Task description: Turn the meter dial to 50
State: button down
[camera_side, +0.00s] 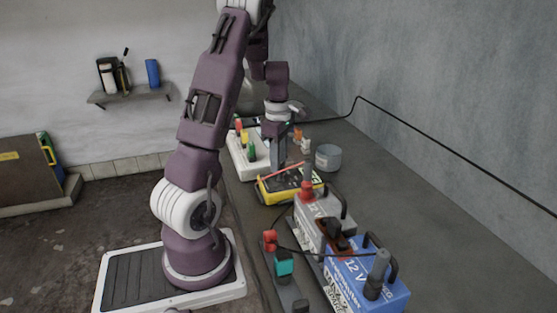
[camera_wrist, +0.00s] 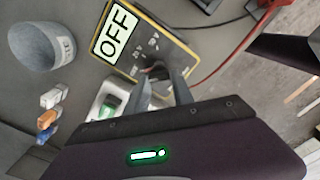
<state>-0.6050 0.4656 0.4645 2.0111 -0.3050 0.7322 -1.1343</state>
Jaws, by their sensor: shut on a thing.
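The meter (camera_side: 290,186) is a yellow and black box lying on the bench below my gripper in the side view. In the wrist view the meter (camera_wrist: 166,38) fills the upper middle, and its display (camera_wrist: 115,34) reads OFF. My gripper (camera_side: 278,168) points down onto the meter's face. In the wrist view my gripper (camera_wrist: 160,80) has its fingers close around the small dark dial (camera_wrist: 157,71), shut on it. The dial is mostly hidden between the fingers, so its pointer cannot be read.
A white switch panel (camera_side: 236,150) with coloured levers stands behind the meter. A grey cylinder (camera_side: 328,158) and small orange and white pieces (camera_wrist: 48,117) are nearby. A grey battery (camera_side: 312,206) and a blue battery (camera_side: 385,290) stand in front. A red cable (camera_wrist: 228,60) runs beside the meter.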

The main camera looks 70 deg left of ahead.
jog(key=m, duration=0.4)
jog(key=shift+w+a+m, duration=0.1)
jog(key=shift+m, duration=0.3)
jog(key=m, duration=0.4)
jog(key=shift+w+m, duration=0.15)
jog(key=shift+m, duration=0.15)
jog(key=m, duration=0.5)
jog(key=shift+w, duration=0.15)
jog(key=shift+m, duration=2.4)
jog(key=shift+w, duration=0.1)
jog(key=c, duration=1.1)
grip_release()
